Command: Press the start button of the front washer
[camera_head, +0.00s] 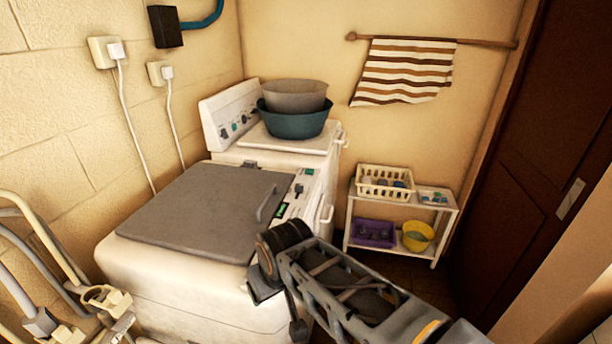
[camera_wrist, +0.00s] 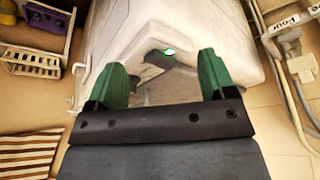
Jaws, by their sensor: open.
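The front washer (camera_head: 145,260) is a white machine with a grey lid (camera_head: 205,208), closed on its top. Its control strip (camera_head: 305,192) runs along the right side of the top, with dark controls and a small green display (camera_head: 282,210). I cannot tell the start button apart there. My arm's end lies in front of the strip's near end and hides part of it. In the wrist view my gripper (camera_wrist: 163,72) has its green fingers apart and empty. White machine body (camera_wrist: 190,25) shows beyond them, with a dark patch (camera_wrist: 150,66) and a small bright green spot (camera_wrist: 169,52) between the fingers.
A second white washer (camera_head: 228,112) stands behind, carrying a grey basin and a teal basin (camera_head: 293,126). A low white shelf (camera_head: 397,204) with baskets stands at the back right. Pipes (camera_head: 45,245) line the left front. A striped towel (camera_head: 405,70) hangs on the back wall.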

